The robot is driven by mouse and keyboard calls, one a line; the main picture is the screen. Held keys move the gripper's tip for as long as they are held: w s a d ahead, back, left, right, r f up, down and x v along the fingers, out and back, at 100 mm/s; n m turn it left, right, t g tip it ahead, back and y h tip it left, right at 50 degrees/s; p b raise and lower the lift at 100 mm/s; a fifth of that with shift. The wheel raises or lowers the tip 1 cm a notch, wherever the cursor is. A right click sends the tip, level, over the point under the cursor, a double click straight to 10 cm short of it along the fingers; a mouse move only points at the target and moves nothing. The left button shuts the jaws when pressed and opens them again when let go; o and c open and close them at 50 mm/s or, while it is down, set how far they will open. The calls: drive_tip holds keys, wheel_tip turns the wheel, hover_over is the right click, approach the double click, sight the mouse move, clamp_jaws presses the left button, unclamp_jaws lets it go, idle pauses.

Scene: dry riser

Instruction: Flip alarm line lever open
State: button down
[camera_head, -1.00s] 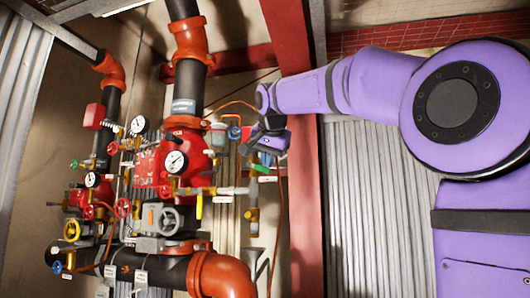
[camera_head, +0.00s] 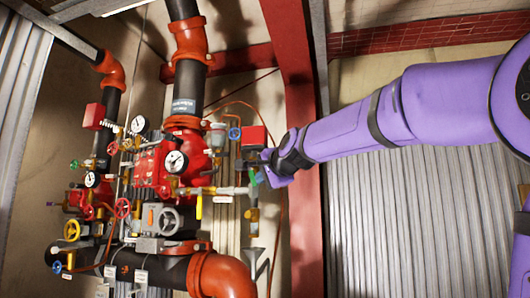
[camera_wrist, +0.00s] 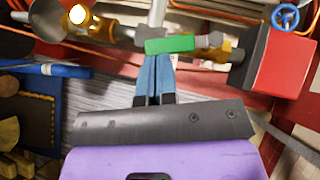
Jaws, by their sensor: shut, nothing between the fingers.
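A green lever handle (camera_wrist: 170,45) lies roughly level across a brass valve in the upper middle of the wrist view. In the head view, a small green handle (camera_head: 260,177) shows just below my gripper, on the right side of the pipework. I cannot tell which label marks the alarm line. My gripper (camera_wrist: 154,60) is shut and empty, its two blue fingers together. Their tips are at the lower edge of the green handle; I cannot tell whether they touch it. In the head view my gripper (camera_head: 264,164) is at the right edge of the valve assembly.
A red box (camera_wrist: 280,62) sits close to the right of the handle, with a blue handwheel (camera_wrist: 285,17) above it. Red valve bodies, gauges (camera_head: 175,162) and small valves crowd the left. A red column (camera_head: 300,120) stands behind my wrist.

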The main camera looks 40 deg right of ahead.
drive_tip(key=shift+w+a+f, duration=0.4)
drive_tip(key=shift+w+f, duration=0.15)
drive_tip(key=shift+f, duration=0.1)
drive_tip(key=shift+w+a+f, duration=0.1)
idle(0.5)
